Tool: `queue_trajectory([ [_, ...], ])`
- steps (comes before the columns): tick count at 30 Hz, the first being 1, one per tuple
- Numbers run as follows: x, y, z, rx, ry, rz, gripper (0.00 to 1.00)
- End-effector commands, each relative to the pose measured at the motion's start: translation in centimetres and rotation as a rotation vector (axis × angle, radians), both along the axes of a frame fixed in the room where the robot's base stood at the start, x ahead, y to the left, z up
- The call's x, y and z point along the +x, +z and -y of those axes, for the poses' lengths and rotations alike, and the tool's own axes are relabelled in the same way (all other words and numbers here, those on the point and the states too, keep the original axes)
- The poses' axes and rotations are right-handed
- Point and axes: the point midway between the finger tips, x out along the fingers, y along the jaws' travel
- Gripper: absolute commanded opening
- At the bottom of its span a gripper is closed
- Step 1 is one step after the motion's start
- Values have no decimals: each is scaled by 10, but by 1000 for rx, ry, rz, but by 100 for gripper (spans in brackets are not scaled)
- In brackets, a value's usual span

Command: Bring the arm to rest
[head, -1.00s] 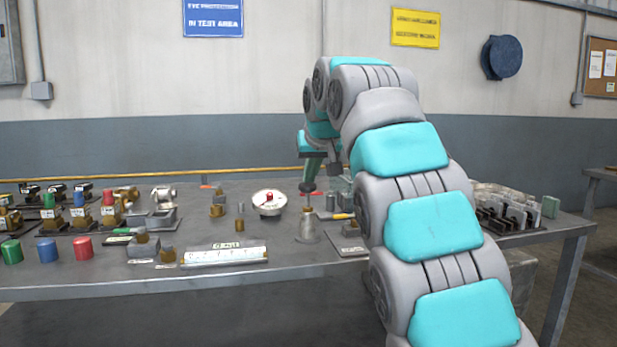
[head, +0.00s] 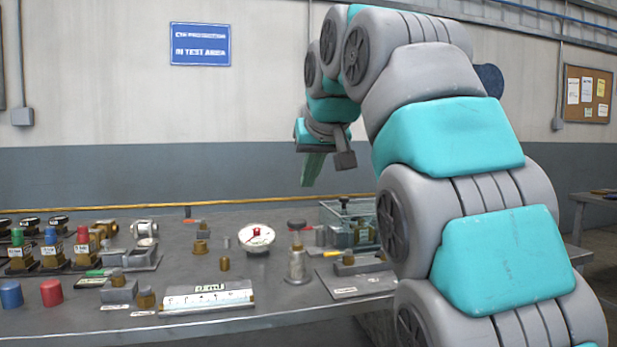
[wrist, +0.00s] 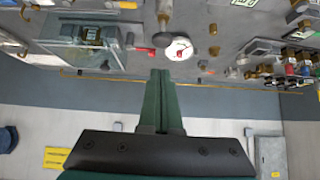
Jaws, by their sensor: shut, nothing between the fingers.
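My gripper (head: 313,168) hangs in the air above the back part of the workbench in the head view, with its green fingers pointing down. In the wrist view its two green fingers (wrist: 161,75) lie together with nothing between them. My teal and grey arm is raised and bent over the right side of the bench, hiding part of it. The workbench (head: 290,318) has a grey metal top. No object touches the fingers.
A dial gauge (head: 257,238), a metal stand (head: 297,265) and a glass-sided box (head: 350,215) stand below my gripper. Coloured fittings (head: 50,250) fill the left side. A white labelled tray (head: 205,299) lies near the front edge. The air above the bench's left is free.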

Motion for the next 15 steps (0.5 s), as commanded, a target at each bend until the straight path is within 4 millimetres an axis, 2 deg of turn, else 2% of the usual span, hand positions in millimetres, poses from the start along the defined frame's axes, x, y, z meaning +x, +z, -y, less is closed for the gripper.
queue_trajectory([
  [11, 0, 0, 0, 0, 0, 0, 0],
  [15, -2, -6, 5, -1, -10, -16, 0],
])
